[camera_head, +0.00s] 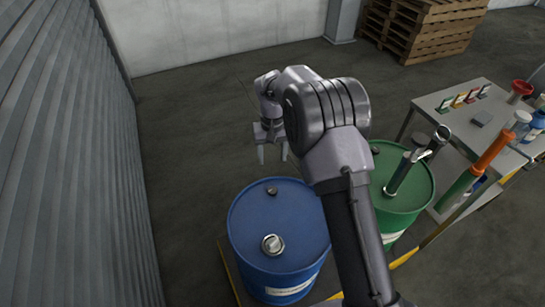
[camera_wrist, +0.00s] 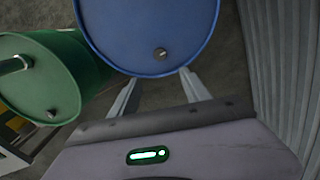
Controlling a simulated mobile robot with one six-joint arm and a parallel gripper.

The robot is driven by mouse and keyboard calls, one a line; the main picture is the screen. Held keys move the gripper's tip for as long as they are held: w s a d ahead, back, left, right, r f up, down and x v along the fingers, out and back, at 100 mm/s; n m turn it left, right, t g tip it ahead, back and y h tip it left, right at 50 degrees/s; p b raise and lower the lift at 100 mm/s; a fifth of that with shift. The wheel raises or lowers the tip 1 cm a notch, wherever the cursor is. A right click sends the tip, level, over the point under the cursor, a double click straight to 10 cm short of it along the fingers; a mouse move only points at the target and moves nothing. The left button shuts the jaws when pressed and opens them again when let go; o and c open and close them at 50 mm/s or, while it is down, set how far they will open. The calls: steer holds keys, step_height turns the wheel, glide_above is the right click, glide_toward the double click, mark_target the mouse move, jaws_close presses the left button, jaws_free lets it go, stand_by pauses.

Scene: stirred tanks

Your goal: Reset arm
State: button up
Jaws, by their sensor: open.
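My gripper (camera_head: 273,153) is open and empty in the head view, its fingers pointing down, just beyond the far edge of a blue drum. My arm reaches forward over the gap between the blue drum (camera_head: 300,217) and a green drum, and hides part of both. In the wrist view my gripper (camera_wrist: 158,90) shows two spread fingers with nothing between them. The blue drum (camera_wrist: 130,25) is ahead of the fingertips there, with a small bung on its lid. I cannot tell whether a fingertip touches the drum.
The green drum (camera_head: 414,192) holds an upright pump tube. A table (camera_head: 436,101) with small cards, a red funnel and bottles stands at right. An orange and green tube (camera_head: 486,157) leans beside it. Pallets (camera_head: 415,35) stand behind. A corrugated wall (camera_head: 70,150) closes the left. Floor beyond is clear.

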steer(key=s+d+r+m+t+y+b, duration=0.1)
steer(key=s+d+r+m, duration=0.15)
steer(key=s+r, duration=0.6)
steer(key=s+d+r+m+t+b, duration=0.1)
steer(key=s+d+r+t, duration=0.3)
steer(key=r, duration=0.8)
steer(key=s+d+m+y, duration=0.1)
steer(key=s+m, duration=0.1)
steer(key=s, duration=1.9)
steer(key=shift+s+d+r+m+t+b, duration=0.3)
steer(key=shift+s+r+m+t+b, duration=0.05)
steer(key=shift+r+t, duration=0.05)
